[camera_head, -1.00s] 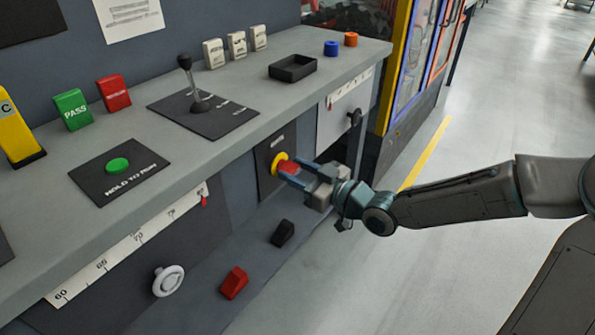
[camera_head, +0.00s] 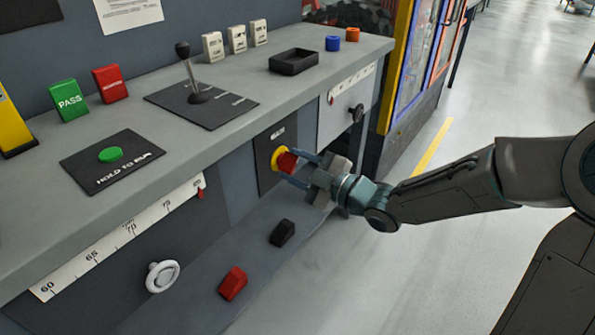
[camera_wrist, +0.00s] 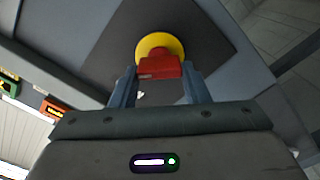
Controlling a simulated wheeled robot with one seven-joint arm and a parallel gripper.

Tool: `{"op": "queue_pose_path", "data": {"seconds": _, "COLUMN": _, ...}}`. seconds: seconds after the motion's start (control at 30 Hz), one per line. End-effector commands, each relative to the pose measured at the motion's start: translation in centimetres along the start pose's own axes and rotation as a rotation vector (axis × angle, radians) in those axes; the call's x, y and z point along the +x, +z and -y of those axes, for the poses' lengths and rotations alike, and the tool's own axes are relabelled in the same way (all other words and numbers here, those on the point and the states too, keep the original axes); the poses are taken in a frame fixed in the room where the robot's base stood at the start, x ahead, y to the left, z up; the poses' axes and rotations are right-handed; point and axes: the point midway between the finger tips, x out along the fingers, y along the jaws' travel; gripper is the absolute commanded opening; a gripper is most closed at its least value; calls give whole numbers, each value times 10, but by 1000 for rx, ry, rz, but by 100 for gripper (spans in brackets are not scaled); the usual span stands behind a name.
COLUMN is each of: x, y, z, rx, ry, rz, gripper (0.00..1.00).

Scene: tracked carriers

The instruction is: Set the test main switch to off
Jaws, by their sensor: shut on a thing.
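The main switch is a red handle (camera_head: 287,161) on a yellow round base (camera_head: 277,158), set in a dark plate (camera_head: 265,172) on the bench's front face. My gripper (camera_head: 296,166) reaches it from the right, with one finger above and one below the red handle. In the wrist view the red handle (camera_wrist: 160,67) sits between the two finger ends, in front of the yellow disc (camera_wrist: 158,44). My gripper (camera_wrist: 160,80) is shut on the red handle. The small label above the switch is too small to read.
A black block (camera_head: 282,233) and a red block (camera_head: 233,283) lie on the lower ledge below the switch. A white knob (camera_head: 162,276) and a black knob (camera_head: 356,112) stick out of the front panels. The floor right of the bench is clear.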

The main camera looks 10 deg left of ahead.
Motion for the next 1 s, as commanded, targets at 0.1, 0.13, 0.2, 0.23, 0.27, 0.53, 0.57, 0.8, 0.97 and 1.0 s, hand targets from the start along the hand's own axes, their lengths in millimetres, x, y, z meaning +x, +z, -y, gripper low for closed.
{"op": "queue_pose_path", "data": {"seconds": 0.1, "x": 0, "y": 3, "z": 4, "rx": -116, "ry": -3, "rz": 2, "gripper": 19}}
{"op": "queue_pose_path", "data": {"seconds": 0.13, "x": 0, "y": 3, "z": 5, "rx": -145, "ry": -3, "rz": 2, "gripper": 19}}
{"op": "queue_pose_path", "data": {"seconds": 0.2, "x": 0, "y": 3, "z": 5, "rx": -212, "ry": -3, "rz": 2, "gripper": 19}}
{"op": "queue_pose_path", "data": {"seconds": 0.23, "x": 0, "y": 4, "z": 5, "rx": -240, "ry": -2, "rz": 1, "gripper": 19}}
{"op": "queue_pose_path", "data": {"seconds": 0.27, "x": 0, "y": 3, "z": 5, "rx": -269, "ry": -2, "rz": 1, "gripper": 19}}
{"op": "queue_pose_path", "data": {"seconds": 0.53, "x": 0, "y": 4, "z": 6, "rx": -503, "ry": -2, "rz": 1, "gripper": 19}}
{"op": "queue_pose_path", "data": {"seconds": 0.57, "x": 0, "y": 4, "z": 6, "rx": -526, "ry": -1, "rz": 1, "gripper": 19}}
{"op": "queue_pose_path", "data": {"seconds": 0.8, "x": 0, "y": 4, "z": 6, "rx": -669, "ry": -1, "rz": 2, "gripper": 19}}
{"op": "queue_pose_path", "data": {"seconds": 0.97, "x": 0, "y": 3, "z": 5, "rx": -726, "ry": -1, "rz": 2, "gripper": 19}}
{"op": "queue_pose_path", "data": {"seconds": 1.0, "x": 0, "y": 3, "z": 5, "rx": -736, "ry": -1, "rz": 2, "gripper": 19}}
